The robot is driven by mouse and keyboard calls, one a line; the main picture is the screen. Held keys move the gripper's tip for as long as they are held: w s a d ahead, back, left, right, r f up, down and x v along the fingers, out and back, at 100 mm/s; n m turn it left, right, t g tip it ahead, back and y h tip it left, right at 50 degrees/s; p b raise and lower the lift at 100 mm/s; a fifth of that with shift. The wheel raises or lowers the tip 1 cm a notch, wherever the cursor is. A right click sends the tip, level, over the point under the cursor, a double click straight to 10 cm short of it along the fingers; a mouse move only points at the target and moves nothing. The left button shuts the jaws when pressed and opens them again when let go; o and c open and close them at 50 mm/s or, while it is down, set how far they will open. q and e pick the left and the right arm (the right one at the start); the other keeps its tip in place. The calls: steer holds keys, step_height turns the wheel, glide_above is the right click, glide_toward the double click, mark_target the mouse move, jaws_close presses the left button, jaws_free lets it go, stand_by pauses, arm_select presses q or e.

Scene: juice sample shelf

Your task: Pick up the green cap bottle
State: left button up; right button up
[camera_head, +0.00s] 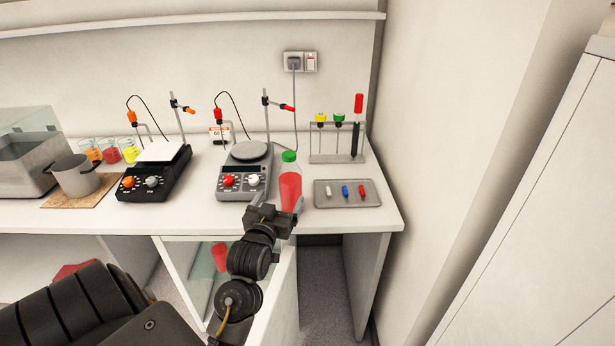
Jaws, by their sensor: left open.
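The green cap bottle (290,184) stands upright near the front edge of the white bench, filled with red liquid under a green cap. My left gripper (270,208) is open, close to the bottle's lower part on its left and front side. The gripper hides the bottle's base, and I cannot tell whether the fingers touch the bottle or reach around it. My right gripper is not in view.
A grey hotplate stirrer (245,170) stands left of the bottle. A grey tray (347,193) with small coloured pieces lies to its right. A rack (337,155) stands behind the tray. Below the bench edge is an open drawer (286,290).

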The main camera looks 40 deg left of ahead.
mark_target(287, 184)
arm_select(q)
steer(key=p+x, duration=0.1)
steer(key=x, duration=0.4)
steer(key=shift+w+r, duration=0.1)
steer(key=shift+r, duration=0.05)
steer(key=shift+w+a, duration=0.1)
steer(key=shift+w, duration=0.15)
steer(key=shift+a, duration=0.1)
steer(key=shift+w+a+p, duration=0.1)
steer(key=shift+w+p, duration=0.15)
steer(key=shift+p, duration=0.05)
steer(key=x, duration=0.2)
steer(key=f+p+x, duration=0.1)
steer(key=x, duration=0.1)
steer(key=shift+w+a, duration=0.2)
steer(key=shift+w, duration=0.05)
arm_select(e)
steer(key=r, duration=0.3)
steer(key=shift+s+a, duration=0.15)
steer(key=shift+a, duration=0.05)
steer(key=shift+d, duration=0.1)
